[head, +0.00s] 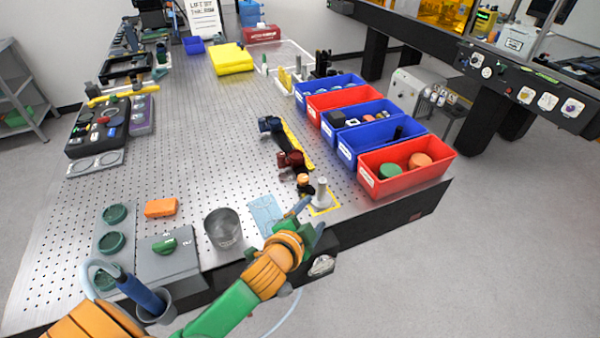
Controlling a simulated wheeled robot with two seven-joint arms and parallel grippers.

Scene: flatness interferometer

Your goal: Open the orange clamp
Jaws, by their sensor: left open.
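A small dark fitting with an orange top, which looks like the orange clamp (303,179), stands near the front right edge of the perforated metal table. It is at the near end of a row with a dark red fitting (291,160) and a dark blue one (270,125). My left gripper (307,214) is open, just in front of the orange clamp and apparently apart from it. The clamp's lower part is small and dark, and I cannot tell how its lever stands. My right gripper is not in view.
A pale post (321,191) stands in a yellow-outlined square close beside the clamp. Red and blue bins (407,180) line the right edge. A metal cup (223,229), an orange block (160,207) and a grey box (167,262) are at left. The table's middle is clear.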

